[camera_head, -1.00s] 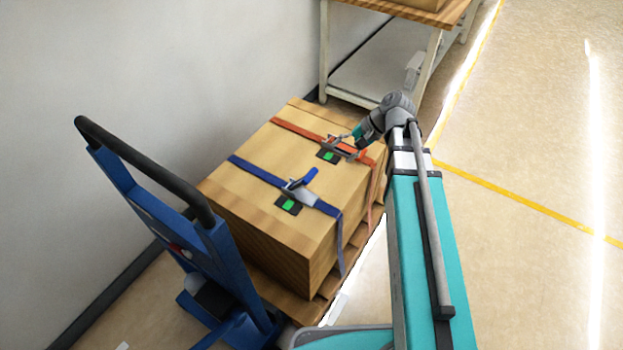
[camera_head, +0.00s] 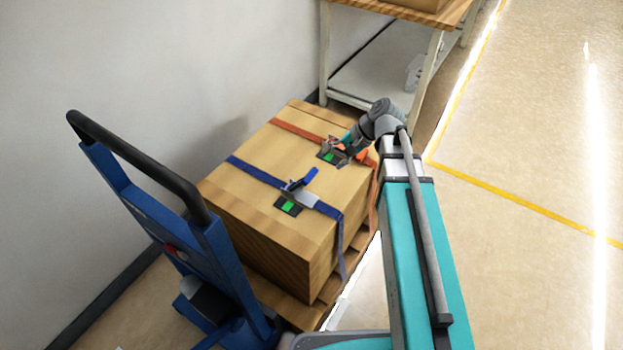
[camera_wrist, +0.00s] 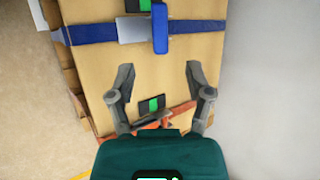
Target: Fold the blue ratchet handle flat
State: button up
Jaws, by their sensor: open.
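The blue ratchet handle (camera_head: 311,175) sticks up at a slant from the silver ratchet body (camera_head: 300,193) on the blue strap (camera_head: 255,172), on top of the wooden crate (camera_head: 235,190). In the wrist view the blue handle (camera_wrist: 160,30) lies across the blue strap (camera_wrist: 88,34) at the top of the picture. My gripper (camera_wrist: 158,78) is open and empty, with its fingers spread over the crate top near the orange strap (camera_wrist: 160,118). It is apart from the blue handle. In the head view my gripper (camera_head: 335,150) partly hides the orange strap's ratchet.
Black plates with green marks lie beside the blue ratchet (camera_head: 288,204) and the orange one (camera_wrist: 152,104). The crate stands on a wooden pallet, with a blue pallet-jack handle (camera_head: 150,190) to the left. A table (camera_head: 390,50) stands behind. Open floor is at right.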

aim_at(312, 175)
jog(key=shift+b+x, duration=3.4)
jog(key=shift+x, duration=1.45)
grip_shut()
